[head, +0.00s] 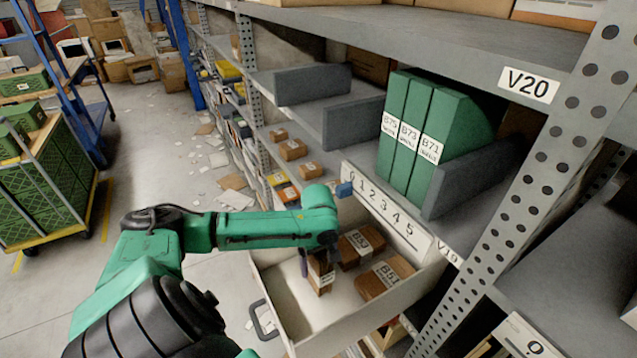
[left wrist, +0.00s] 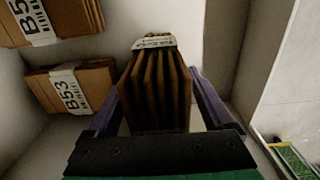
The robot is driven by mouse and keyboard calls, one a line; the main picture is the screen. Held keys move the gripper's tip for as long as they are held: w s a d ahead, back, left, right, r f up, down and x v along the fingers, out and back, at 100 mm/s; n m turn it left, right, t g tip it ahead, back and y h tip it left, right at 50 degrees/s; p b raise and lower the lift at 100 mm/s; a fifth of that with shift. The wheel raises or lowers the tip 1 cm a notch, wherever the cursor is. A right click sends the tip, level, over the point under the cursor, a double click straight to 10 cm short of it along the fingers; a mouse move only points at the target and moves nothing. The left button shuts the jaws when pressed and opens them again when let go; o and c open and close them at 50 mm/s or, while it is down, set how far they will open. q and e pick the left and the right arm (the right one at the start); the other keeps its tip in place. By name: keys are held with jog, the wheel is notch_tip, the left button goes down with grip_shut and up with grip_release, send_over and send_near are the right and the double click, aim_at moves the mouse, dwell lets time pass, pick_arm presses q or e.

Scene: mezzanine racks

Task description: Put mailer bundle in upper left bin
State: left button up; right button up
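A brown mailer bundle (head: 320,275) with a white label stands upright in a pale pulled-out drawer (head: 330,340). My left gripper (head: 318,258) reaches down over it; the left wrist view shows the two purple fingers against both sides of the bundle (left wrist: 155,90), its layers upright between them. Whether its bottom touches the drawer floor cannot be told. Two other labelled bundles lie flat in the drawer: one behind (head: 355,250) and B51 (head: 384,280) to the right. The left wrist view shows bundle B53 (left wrist: 72,88). No bin marked upper left can be made out. My right gripper is not in view.
Above the drawer, a grey shelf holds upright dividers (head: 353,122) and green files (head: 410,130) labelled B75, B73, B71. A numbered strip (head: 385,212) lines its front edge. A perforated rack post (head: 540,170) stands right. Open floor and a green-crate cart (head: 45,185) are left.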

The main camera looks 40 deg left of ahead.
pick_arm(q)
notch_tip(320, 180, up, 12)
jog(key=shift+r+b, duration=0.15)
jog(key=shift+b, duration=0.65)
